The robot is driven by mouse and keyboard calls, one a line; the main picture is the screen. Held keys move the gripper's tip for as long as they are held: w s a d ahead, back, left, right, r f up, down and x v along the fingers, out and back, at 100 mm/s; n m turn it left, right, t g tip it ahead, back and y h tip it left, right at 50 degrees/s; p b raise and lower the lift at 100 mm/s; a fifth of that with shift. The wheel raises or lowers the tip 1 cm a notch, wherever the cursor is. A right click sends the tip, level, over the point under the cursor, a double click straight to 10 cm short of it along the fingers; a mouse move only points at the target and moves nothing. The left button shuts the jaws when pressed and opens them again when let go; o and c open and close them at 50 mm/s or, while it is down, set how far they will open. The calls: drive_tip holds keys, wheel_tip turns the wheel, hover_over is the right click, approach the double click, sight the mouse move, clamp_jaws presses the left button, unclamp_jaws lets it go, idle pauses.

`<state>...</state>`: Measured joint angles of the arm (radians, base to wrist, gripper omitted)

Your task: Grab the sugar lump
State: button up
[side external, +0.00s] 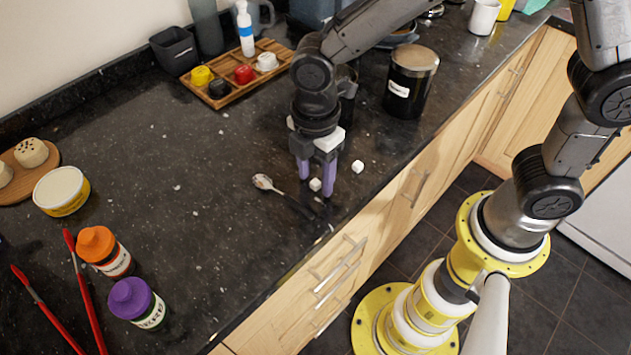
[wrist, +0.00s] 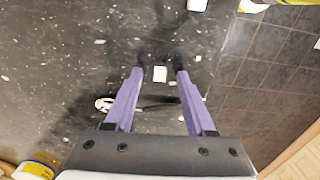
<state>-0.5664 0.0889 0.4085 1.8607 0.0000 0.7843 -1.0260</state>
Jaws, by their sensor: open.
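A small white sugar lump (side external: 315,184) lies on the dark speckled countertop, between the two purple fingers of my gripper (side external: 316,181) as seen from the side. In the wrist view this sugar lump (wrist: 160,74) sits between the fingertips of my gripper (wrist: 159,73), with gaps on both sides. My gripper is open, points down and is low over the counter. A second white lump (side external: 357,166) lies apart, to the right of the fingers. It also shows at the top of the wrist view (wrist: 197,5).
A spoon (side external: 264,182) lies close beside the fingers. The counter's front edge (side external: 300,262) is near. Behind stand a wooden tray (side external: 222,97) with small coloured items and a black canister (side external: 408,88).

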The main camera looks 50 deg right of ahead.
drive_tip(key=shift+f, duration=0.2)
clamp_jaws()
drive_tip(key=shift+r, duration=0.2)
